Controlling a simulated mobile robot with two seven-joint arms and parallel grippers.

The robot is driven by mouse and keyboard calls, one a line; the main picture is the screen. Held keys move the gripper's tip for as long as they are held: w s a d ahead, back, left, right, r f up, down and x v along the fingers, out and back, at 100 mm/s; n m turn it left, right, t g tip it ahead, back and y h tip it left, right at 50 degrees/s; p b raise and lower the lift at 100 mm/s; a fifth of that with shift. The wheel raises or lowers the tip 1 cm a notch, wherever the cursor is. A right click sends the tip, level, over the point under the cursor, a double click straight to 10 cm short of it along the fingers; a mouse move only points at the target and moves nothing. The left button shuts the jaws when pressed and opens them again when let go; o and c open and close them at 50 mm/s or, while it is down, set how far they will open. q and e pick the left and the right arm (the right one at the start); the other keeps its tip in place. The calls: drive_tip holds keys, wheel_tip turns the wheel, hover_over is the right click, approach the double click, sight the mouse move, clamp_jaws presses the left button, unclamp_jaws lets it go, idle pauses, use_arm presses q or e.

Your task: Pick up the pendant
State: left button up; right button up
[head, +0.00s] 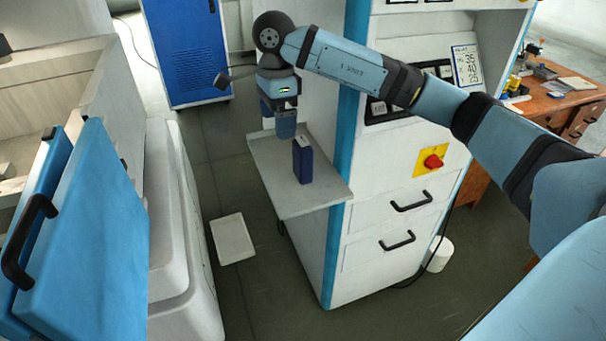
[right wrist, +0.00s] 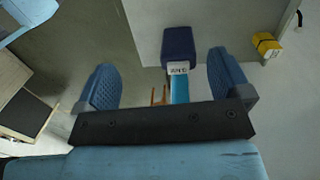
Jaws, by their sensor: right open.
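The pendant looks to be a dark blue upright box (head: 303,161) standing on a pale grey side shelf (head: 318,199) of a white cabinet. In the right wrist view the dark blue box (right wrist: 178,45) has a white label and shows between and beyond the finger tips. My left gripper is not in view.
The cabinet (head: 400,180) has a red knob on a yellow plate (head: 432,161) and black drawer handles. A blue locker (head: 187,50) stands behind. A white flat panel (head: 232,238) lies on the floor. A wooden desk (head: 560,105) is at right. The wrist view shows a yellow item (right wrist: 267,45).

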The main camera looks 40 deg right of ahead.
sight(301, 139)
drive_tip(key=d+r+h, duration=0.2)
drive_tip(key=d, duration=0.2)
drive_tip(key=f, duration=0.2)
drive_tip(key=d+f+b, duration=0.1)
drive_tip(key=f, duration=0.4)
drive_tip(key=shift+w+d+f, duration=0.15)
drive_tip(key=shift+w+f, duration=0.05)
drive_tip(key=shift+f, duration=0.15)
drive_tip(key=shift+m, duration=0.3)
drive_tip(key=shift+s+d+f, duration=0.1)
drive_tip(key=shift+d+f, duration=0.1)
drive_tip(key=shift+f, duration=0.7)
drive_tip(key=shift+s+d+f, duration=0.1)
drive_tip(key=shift+d+f, duration=0.05)
drive_tip(key=shift+f, duration=0.7)
drive_tip(key=shift+s+d+f, duration=0.1)
drive_tip(key=shift+d+f, duration=0.1)
drive_tip(key=shift+f, duration=0.7)
drive_tip(key=shift+c, duration=0.4)
drive_tip(key=c, duration=1.2)
drive_tip(key=shift+o, duration=0.2)
drive_tip(key=shift+w+r, duration=0.1)
